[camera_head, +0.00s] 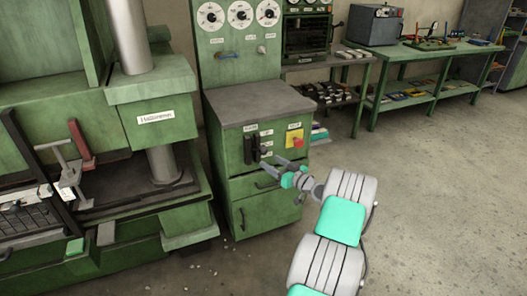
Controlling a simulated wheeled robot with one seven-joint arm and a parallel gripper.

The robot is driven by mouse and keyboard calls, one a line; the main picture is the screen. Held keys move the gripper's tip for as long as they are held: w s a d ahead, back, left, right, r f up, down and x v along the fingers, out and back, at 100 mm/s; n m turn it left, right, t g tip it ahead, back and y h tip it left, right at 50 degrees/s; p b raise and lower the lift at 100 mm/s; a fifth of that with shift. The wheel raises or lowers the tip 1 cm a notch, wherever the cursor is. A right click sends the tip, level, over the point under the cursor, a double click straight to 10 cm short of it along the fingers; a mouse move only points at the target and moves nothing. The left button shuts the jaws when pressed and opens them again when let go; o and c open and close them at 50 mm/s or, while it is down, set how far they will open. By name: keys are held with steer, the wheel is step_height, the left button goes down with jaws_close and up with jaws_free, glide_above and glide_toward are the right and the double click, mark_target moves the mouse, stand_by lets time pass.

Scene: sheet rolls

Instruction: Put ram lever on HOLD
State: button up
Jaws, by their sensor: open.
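Black upright levers or handles (250,149) sit on the front of the green control cabinet (228,186), under a small white label. Other small white labels stand to their right. The lettering is too small to read, so I cannot tell which lever is the ram lever or which mark is HOLD. My gripper (269,162) is open in front of the cabinet, its fingers pointing left toward the panel just right of and below the black levers. I see nothing between the fingers. I cannot tell whether a finger touches a lever.
A yellow switch plate with a red knob (297,142) is right of the levers. A drawer handle (266,184) lies below my fingers. The green press (158,130) with a red-handled clamp (80,140) stands left. A workbench (425,52) is behind; the floor at right is clear.

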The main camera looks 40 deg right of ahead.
mark_target(266, 153)
steer(key=shift+w+d+r+n+t+h, duration=0.2)
steer(key=shift+d+r+n+t+h, duration=0.1)
steer(key=shift+d+r+n+h, duration=0.4)
steer(key=w, duration=0.7)
steer(key=shift+w+f, duration=0.1)
steer(key=shift+w, duration=0.2)
steer(key=shift+d, duration=0.1)
jaws_close()
stand_by(0.4)
